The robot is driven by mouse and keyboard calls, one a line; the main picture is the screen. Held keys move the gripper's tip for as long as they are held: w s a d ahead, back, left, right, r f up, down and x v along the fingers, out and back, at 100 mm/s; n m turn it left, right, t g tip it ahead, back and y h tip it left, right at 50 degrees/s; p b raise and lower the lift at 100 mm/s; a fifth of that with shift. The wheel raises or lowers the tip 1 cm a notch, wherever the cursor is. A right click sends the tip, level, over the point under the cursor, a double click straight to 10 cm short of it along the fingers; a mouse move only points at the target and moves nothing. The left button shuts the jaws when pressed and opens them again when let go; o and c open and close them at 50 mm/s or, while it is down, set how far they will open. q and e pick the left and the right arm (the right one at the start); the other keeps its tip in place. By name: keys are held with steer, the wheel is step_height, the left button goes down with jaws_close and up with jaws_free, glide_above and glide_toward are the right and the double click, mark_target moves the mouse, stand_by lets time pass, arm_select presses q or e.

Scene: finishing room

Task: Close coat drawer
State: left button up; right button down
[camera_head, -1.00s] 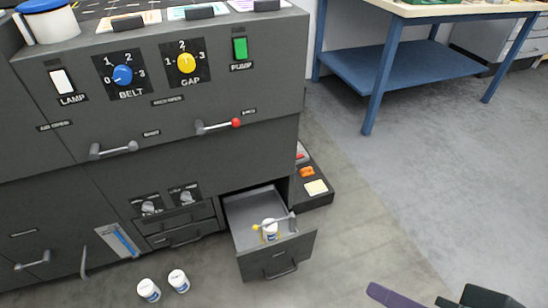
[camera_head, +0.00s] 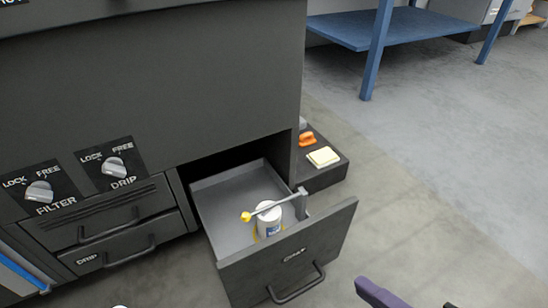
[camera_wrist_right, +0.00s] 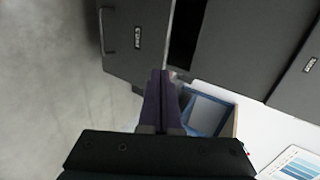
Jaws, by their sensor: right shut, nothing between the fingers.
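The coat drawer (camera_head: 322,244) is pulled out of the dark cabinet, low down, with its bar handle (camera_head: 297,284) on the front. A white jar (camera_head: 268,221) stands inside it. My left gripper is out of view.
The floor (camera_head: 440,190) at right is clear.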

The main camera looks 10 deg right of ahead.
step_height(320, 180, down, 2)
steer(key=b, duration=0.9)
glide_toward(300, 233)
steer(key=x, duration=0.3)
steer(key=f+x, duration=0.1)
steer(key=x, duration=0.1)
steer(key=shift+s+f, duration=0.1)
steer(key=shift+w+a+b, duration=0.2)
steer(key=shift+w+b, duration=0.3)
steer(key=shift+w, duration=0.05)
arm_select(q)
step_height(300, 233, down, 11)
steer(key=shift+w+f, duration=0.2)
arm_select(e)
steer(key=shift+w, duration=0.1)
